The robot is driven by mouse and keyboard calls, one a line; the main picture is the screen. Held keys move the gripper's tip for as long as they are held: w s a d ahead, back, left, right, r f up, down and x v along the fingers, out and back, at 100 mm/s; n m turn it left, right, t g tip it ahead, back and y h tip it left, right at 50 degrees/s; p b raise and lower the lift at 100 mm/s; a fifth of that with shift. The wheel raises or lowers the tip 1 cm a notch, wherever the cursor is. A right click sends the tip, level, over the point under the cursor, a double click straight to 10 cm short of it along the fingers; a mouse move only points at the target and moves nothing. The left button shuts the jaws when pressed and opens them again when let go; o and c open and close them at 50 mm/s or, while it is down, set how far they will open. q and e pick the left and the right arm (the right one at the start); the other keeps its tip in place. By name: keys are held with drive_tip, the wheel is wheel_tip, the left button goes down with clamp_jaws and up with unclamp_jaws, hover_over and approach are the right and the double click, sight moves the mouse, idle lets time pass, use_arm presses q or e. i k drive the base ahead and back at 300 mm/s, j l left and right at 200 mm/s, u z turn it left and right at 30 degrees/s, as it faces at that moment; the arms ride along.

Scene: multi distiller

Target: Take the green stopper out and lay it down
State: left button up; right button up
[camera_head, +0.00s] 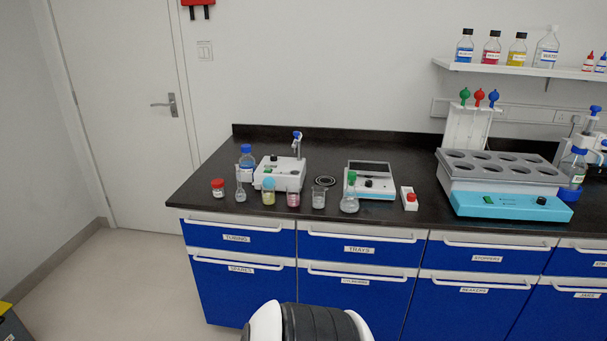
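A small clear round flask (349,205) stands near the front edge of the black bench. A green stopper (351,178) sits in its neck. The flask is in front of a white and teal balance-like device (376,184). Neither of my grippers is in view.
Several small vessels stand left of the flask, including a clear beaker (319,198) and a pink one (293,199). A small white tray with a red item (410,199) is at its right. A large grey block with wells (500,168) stands farther right. The bench's far left (205,180) is bare.

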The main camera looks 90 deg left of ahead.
sight(352, 176)
drive_tip(key=u, duration=2.45)
